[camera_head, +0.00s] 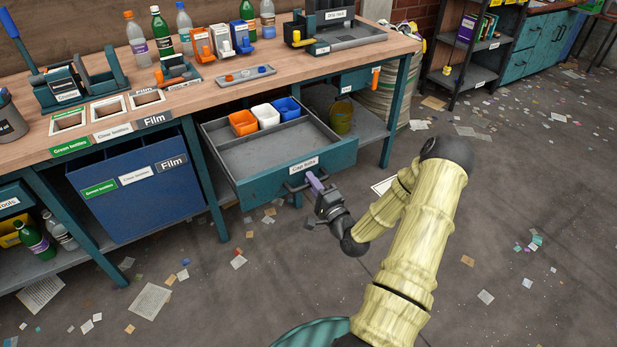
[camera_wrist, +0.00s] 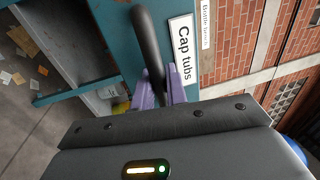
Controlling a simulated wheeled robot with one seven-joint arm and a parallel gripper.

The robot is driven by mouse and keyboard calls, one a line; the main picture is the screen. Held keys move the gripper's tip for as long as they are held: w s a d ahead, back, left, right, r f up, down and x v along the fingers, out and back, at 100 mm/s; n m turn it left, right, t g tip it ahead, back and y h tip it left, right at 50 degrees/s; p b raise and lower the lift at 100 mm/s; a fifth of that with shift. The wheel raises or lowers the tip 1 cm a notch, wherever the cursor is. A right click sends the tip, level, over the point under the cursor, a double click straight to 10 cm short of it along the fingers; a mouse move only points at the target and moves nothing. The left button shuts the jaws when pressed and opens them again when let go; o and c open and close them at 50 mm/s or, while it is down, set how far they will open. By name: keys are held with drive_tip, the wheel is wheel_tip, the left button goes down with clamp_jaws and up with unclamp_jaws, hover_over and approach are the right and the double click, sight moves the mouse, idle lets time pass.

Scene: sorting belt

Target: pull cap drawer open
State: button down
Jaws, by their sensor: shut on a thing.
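The cap drawer (camera_head: 259,183) is a teal drawer with a "Cap tubs" label, and it stands well out from under the workbench. Inside it, an orange tub (camera_head: 243,122), a white tub (camera_head: 265,115) and a blue tub (camera_head: 287,108) sit in a row towards the back; the front part of its floor is bare. My gripper (camera_head: 314,183) is at the drawer front with its purple fingers shut on the dark bar handle (camera_wrist: 148,45). In the wrist view the fingers (camera_wrist: 161,96) are on either side of the handle, beside the label.
The wooden workbench (camera_head: 215,95) carries bottles, cap dispensers and a small tray. A blue sorting bin (camera_head: 150,205) hangs left of the drawer. Scraps litter the otherwise open floor in front.

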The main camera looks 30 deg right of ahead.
drive_tip(key=shift+s, duration=0.25)
drive_tip(key=c, duration=1.5)
unclamp_jaws()
drive_tip(key=s+f, duration=0.3)
drive_tip(key=s, duration=1.4)
drive_tip(key=shift+d+f, duration=0.15)
drive_tip(key=shift+d, duration=0.15)
